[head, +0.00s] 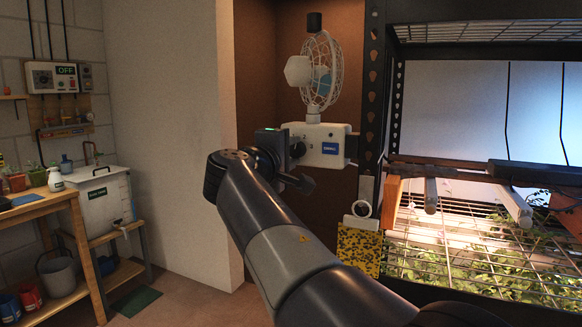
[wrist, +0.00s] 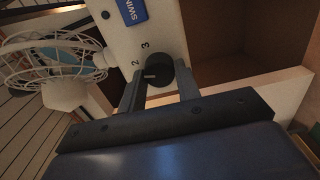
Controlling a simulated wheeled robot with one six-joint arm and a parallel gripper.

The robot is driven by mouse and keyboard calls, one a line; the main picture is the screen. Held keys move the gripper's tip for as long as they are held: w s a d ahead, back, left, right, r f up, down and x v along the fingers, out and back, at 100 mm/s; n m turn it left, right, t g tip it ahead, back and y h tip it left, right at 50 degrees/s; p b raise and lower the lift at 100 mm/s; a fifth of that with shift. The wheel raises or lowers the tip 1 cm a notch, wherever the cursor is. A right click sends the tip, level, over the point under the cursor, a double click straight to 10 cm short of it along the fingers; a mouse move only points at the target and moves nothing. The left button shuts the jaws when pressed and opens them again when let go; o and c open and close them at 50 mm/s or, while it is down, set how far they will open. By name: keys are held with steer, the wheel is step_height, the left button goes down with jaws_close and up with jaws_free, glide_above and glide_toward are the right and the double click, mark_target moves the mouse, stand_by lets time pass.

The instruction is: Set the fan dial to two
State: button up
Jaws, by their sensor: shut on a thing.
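The fan dial (wrist: 166,73) is a dark round knob on the white control box (head: 325,144) below the caged fan (head: 319,72). My gripper (wrist: 160,85) is shut on the dial, one finger on each side. In the wrist view, the printed 2 and 3 show beside the dial. Its pale pointer line faces left, a little below the 2, on the side away from the 3. Other marks are not visible. In the head view my gripper (head: 291,151) is at the box's left end, and the dial is partly hidden.
A metal rack (head: 394,110) with lit seedlings stands right of the box. A yellow speckled card (head: 360,250) hangs below it. A pale wall (head: 170,130) stands left of my arm. A workbench (head: 45,205) and white tank (head: 101,205) are at far left.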

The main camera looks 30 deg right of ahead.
steer(key=shift+m+b, duration=0.65)
steer(key=shift+m, duration=0.25)
steer(key=o, duration=1)
steer(key=shift+c, duration=0.2)
steer(key=v, duration=1)
steer(key=shift+s+a, duration=0.25)
steer(key=shift+a, duration=0.05)
